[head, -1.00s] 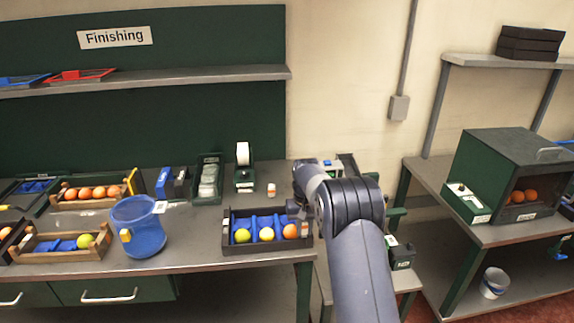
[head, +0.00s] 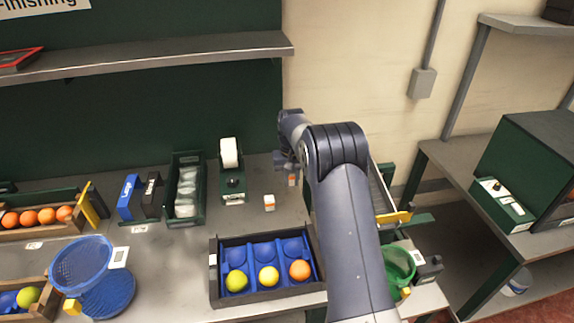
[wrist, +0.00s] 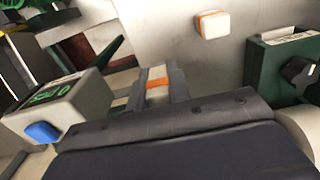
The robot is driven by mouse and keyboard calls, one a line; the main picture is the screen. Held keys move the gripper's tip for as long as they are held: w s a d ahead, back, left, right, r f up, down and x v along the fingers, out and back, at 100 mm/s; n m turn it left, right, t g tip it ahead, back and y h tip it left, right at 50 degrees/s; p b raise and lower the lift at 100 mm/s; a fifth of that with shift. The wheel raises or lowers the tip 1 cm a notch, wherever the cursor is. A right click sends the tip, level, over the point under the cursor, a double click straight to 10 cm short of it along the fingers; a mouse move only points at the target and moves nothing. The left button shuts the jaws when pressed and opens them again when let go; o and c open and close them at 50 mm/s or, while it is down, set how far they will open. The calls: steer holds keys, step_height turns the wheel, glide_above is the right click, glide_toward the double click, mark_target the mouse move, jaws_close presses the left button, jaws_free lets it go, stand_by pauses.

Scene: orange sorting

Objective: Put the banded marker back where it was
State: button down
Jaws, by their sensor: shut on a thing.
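My gripper (head: 286,163) is at the back right of the bench, shut on a white banded marker (head: 292,180). In the wrist view the marker, with its orange band (wrist: 158,84), sits between the fingertips (wrist: 158,92). I cannot tell whether its base touches the bench. A second white marker with an orange band (head: 269,202) stands on the bench to the left of and nearer than my gripper. It also shows apart from the fingers in the wrist view (wrist: 212,25).
A tray (head: 216,290) holds two yellow-green fruits and an orange in its front cups; its back cups are empty. A tape dispenser (head: 232,183) stands left of the markers. In the wrist view a display box with a blue button (wrist: 42,132) is close at the left.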

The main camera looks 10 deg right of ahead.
mark_target(291, 200)
steer(key=shift+w+f, duration=0.1)
steer(key=shift+w, duration=0.25)
steer(key=shift+s+f+b, duration=0.1)
steer(key=shift+f+b, duration=1.75)
steer(key=shift+f, duration=0.95)
steer(key=shift+f+b, duration=0.35)
steer(key=shift+f, duration=0.2)
steer(key=c, duration=0.8)
jaws_free()
steer(key=shift+c, duration=0.2)
steer(key=shift+r, duration=0.1)
steer(key=shift+r+p, duration=2.65)
steer(key=shift+r, duration=1.3)
